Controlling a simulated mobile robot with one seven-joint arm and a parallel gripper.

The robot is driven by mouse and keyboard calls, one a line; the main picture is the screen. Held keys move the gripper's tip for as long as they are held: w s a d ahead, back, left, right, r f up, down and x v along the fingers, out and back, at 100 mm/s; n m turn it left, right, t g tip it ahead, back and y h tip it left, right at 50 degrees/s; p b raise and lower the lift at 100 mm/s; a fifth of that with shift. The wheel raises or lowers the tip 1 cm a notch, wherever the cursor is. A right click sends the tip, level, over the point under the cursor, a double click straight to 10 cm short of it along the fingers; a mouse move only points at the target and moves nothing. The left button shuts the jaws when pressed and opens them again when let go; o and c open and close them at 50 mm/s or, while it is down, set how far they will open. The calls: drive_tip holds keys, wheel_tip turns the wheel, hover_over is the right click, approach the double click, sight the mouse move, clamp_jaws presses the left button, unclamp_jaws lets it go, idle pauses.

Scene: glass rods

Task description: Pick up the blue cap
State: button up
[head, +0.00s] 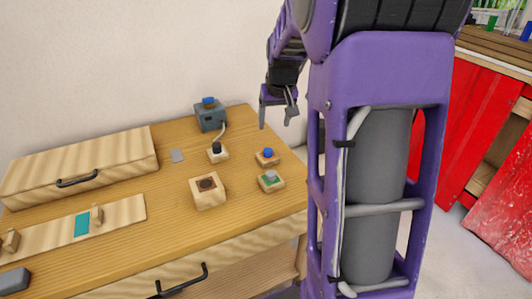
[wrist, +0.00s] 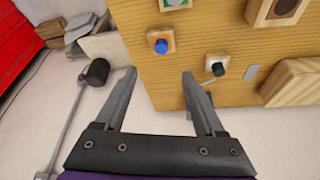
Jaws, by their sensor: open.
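A small blue cap (head: 268,152) sits on a square wooden block with an orange patch near the table's right side. It also shows in the wrist view (wrist: 161,46), above the gap between my fingertips in the picture. Another blue piece (head: 208,101) tops a grey-blue box at the table's back; I cannot tell if it is a cap. My gripper (head: 277,119) is open, fingers pointing down, above and behind the block in the head view. In the wrist view my gripper (wrist: 159,76) is empty and apart from the cap.
Blocks with a grey-green top (head: 270,180), a dark knob (head: 217,151) and a dark disc (head: 206,184) stand close by. A wooden case (head: 85,165) lies at left. A hammer-like tool (wrist: 94,74) shows beyond the table edge. Red cabinets (head: 465,110) stand right.

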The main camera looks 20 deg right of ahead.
hover_over(268, 151)
drive_tip(key=s, duration=0.3)
wheel_tip(268, 151, down, 9)
drive_tip(key=shift+w+a+b+x, duration=0.15)
drive_tip(key=shift+b+x, duration=0.15)
drive_tip(key=shift+x, duration=1.05)
drive_tip(key=shift+w+a+b+x, duration=0.1)
drive_tip(key=shift+w+b+x, duration=0.15)
drive_tip(key=shift+x, duration=1.1)
drive_tip(key=shift+r, duration=0.15)
clamp_jaws()
